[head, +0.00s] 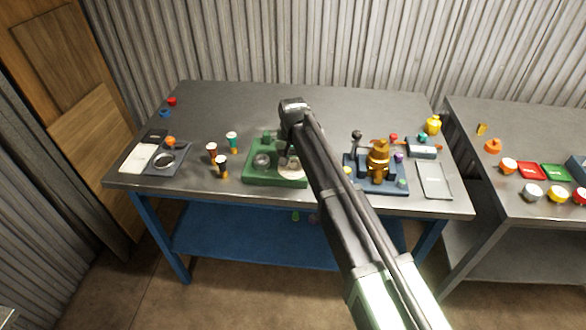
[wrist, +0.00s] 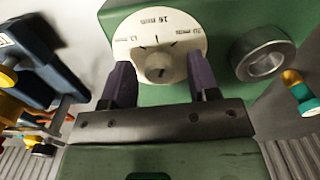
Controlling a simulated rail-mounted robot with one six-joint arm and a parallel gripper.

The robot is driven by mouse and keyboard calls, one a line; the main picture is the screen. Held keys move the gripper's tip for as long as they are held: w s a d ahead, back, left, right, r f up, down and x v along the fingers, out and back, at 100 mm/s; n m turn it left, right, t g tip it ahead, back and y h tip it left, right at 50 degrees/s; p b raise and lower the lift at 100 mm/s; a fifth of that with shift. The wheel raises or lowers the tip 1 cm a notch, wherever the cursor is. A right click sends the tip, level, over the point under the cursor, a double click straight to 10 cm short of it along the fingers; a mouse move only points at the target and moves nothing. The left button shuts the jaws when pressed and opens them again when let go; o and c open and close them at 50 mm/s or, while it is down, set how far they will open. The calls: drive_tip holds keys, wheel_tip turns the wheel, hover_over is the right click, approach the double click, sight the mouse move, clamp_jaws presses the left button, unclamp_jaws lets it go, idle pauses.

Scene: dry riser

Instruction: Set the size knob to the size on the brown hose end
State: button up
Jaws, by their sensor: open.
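The size knob (wrist: 160,68) is a small grey knob on a white round dial (wrist: 190,42), on a green machine (head: 262,180). The dial carries marks for 12 mm, 16 mm and 20 mm, upside down in the wrist view; a dark line stands by the 16 mm mark. My gripper (wrist: 161,72) is open, its two dark fingers on either side of the knob; contact cannot be told. In the head view my arm hides the fingers. The brown hose end (head: 211,149) stands on the table left of the machine; its size is not readable.
A dark hose end (head: 221,167) and a teal one (head: 232,141) stand near the brown one. A grey ring (wrist: 264,63) sits on the machine beside the dial. A blue stand with a brass fitting (head: 378,162) is to the right. The table's back is mostly clear.

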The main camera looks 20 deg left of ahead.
drive_tip(key=shift+r, duration=0.1)
drive_tip(key=shift+c, duration=0.2)
drive_tip(key=c, duration=0.9)
drive_tip(key=n, duration=0.4)
drive_tip(key=shift+n, duration=0.4)
drive_tip(key=o, duration=0.9)
drive_tip(key=shift+o, duration=0.2)
